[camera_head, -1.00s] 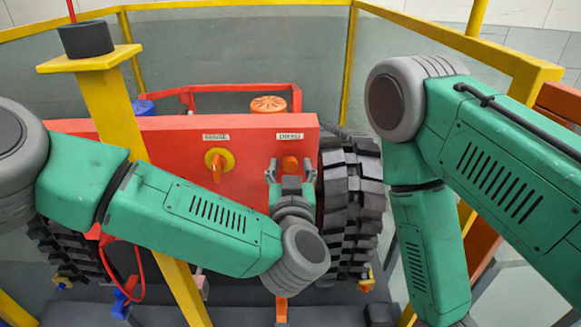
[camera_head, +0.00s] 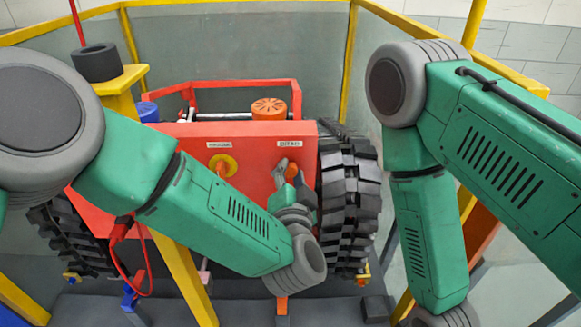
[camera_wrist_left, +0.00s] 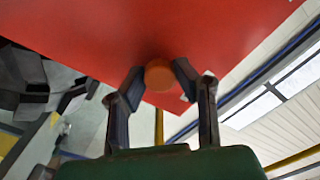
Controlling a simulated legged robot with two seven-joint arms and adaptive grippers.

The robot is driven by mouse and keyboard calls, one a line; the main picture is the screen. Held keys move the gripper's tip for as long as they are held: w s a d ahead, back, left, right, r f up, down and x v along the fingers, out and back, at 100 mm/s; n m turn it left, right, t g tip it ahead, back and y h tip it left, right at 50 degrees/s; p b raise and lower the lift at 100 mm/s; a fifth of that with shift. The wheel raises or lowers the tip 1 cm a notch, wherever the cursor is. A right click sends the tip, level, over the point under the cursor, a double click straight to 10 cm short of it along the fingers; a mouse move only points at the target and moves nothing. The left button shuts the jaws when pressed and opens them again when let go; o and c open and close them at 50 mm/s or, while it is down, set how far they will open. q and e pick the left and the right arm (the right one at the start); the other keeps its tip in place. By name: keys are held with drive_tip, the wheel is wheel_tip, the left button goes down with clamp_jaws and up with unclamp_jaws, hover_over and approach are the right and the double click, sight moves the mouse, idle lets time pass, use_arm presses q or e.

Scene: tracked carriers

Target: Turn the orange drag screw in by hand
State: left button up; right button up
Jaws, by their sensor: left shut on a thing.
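The orange drag screw (camera_head: 291,170) stands out from the right part of the red panel (camera_head: 255,195), under a white label (camera_head: 289,143). My left gripper (camera_head: 287,172) is shut on the screw and partly hides it in the head view. In the left wrist view the round orange head of the screw (camera_wrist_left: 159,75) sits between the two fingertips of my left gripper (camera_wrist_left: 158,78), against the red panel. My right arm hangs at the right of the head view, and its gripper is out of frame.
A second orange knob on a yellow disc (camera_head: 222,165) is on the panel's left. A black tracked wheel (camera_head: 349,205) stands close right of my left gripper. An orange cap (camera_head: 269,108) sits behind the panel. A yellow post (camera_head: 182,275) stands behind my left forearm.

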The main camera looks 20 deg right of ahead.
use_arm(q)
drive_tip(key=shift+s+f+m, duration=0.1)
drive_tip(key=shift+f+m, duration=0.05)
drive_tip(key=shift+m, duration=0.25)
drive_tip(key=shift+f+m+b, duration=0.15)
drive_tip(key=shift+m+b, duration=0.2)
drive_tip(key=shift+m, duration=0.85)
drive_tip(key=m+b, duration=0.1)
drive_tip(key=m, duration=0.3)
drive_tip(key=shift+m, duration=1.7)
drive_tip(key=shift+s+b, duration=0.1)
drive_tip(key=shift+b, duration=0.2)
